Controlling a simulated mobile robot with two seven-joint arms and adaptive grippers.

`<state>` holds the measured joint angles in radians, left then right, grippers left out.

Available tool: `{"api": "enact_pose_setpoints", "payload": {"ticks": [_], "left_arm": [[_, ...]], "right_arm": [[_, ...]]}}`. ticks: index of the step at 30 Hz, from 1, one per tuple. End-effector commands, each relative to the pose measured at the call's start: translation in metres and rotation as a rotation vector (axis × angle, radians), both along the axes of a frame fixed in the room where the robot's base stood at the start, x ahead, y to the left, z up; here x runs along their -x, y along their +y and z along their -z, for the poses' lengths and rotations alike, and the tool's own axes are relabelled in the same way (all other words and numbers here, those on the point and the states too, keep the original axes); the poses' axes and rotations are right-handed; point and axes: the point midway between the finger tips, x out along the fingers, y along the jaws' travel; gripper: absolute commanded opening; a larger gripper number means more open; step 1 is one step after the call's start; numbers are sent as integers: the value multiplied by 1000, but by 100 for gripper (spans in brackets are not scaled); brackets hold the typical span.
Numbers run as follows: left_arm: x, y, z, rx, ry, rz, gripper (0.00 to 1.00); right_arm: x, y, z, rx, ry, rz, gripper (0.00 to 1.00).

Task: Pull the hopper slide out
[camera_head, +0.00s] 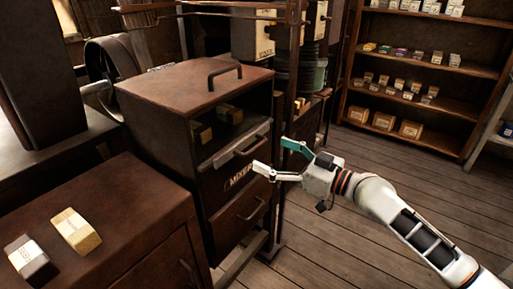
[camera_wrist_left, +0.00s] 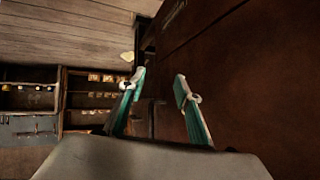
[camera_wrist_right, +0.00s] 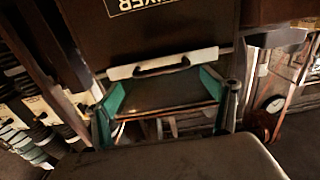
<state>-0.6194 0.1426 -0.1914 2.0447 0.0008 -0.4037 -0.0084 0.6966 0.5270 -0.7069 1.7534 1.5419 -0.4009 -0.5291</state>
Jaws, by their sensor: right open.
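The brown mixer cabinet (camera_head: 190,85) has an open upper bay. A pale-fronted slide (camera_head: 226,151) with a dark bar handle crosses its front just above the MIXER label. My right gripper (camera_head: 272,155) is open beside this front. In the right wrist view the pale slide front (camera_wrist_right: 205,56) and its dark handle (camera_wrist_right: 162,67) appear between the open teal fingers (camera_wrist_right: 163,85). I see no clear grip on the handle; contact cannot be told. My left gripper (camera_wrist_left: 155,86) is open and empty in the left wrist view, near a dark brown surface; it is outside the head view.
A lower drawer (camera_head: 237,213) with its own handle sits under the label. Shelves (camera_head: 440,65) stand at the back right. The plank floor between is clear.

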Motion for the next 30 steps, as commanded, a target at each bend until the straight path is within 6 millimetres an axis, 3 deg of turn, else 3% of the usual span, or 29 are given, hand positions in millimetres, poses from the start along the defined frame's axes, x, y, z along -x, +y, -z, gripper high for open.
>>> {"api": "enact_pose_setpoints", "payload": {"ticks": [9,22,23,27,30], "left_arm": [[3,-4,-3,12,2,1,33],[7,-4,1,11,13,2,33],[7,-4,1,11,12,1,33],[6,-4,1,11,11,1,33],[5,-3,0,10,9,0,33]], "right_arm": [[-27,38,-2,-1,-2,0,84],[-34,47,0,1,-1,0,84],[-34,47,0,1,-1,0,79],[-34,47,0,1,-1,1,42],[-34,47,0,1,-1,1,39]]}}
